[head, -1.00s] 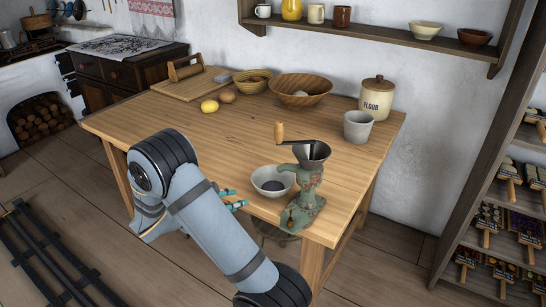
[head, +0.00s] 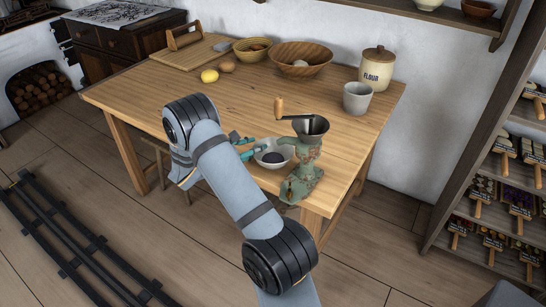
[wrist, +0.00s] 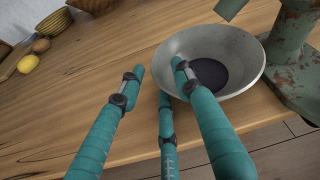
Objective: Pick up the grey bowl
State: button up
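The grey bowl (head: 265,147) stands upright near the front right edge of the wooden table, with something dark in its bottom. In the wrist view the bowl (wrist: 241,58) is at the upper right. My gripper (head: 243,145) is at its left side, its teal fingers spread open. In the wrist view my gripper (wrist: 157,76) has one fingertip overlapping the bowl's left rim, apparently inside or above it. The other fingers are left of the bowl over bare wood. I cannot tell whether any finger touches the rim.
A rusty green grinder (head: 304,165) with a wooden crank stands close against the bowl's right side. A grey cup (head: 357,98) and flour jar (head: 376,72) stand behind. A lemon (head: 209,76) and wooden bowl (head: 301,62) are farther back. The table's middle (head: 240,105) is clear.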

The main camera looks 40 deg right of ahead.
jog(key=shift+d+f, duration=0.15)
jog(key=shift+d, duration=0.3)
jog(key=shift+c, duration=0.7)
grip_shut()
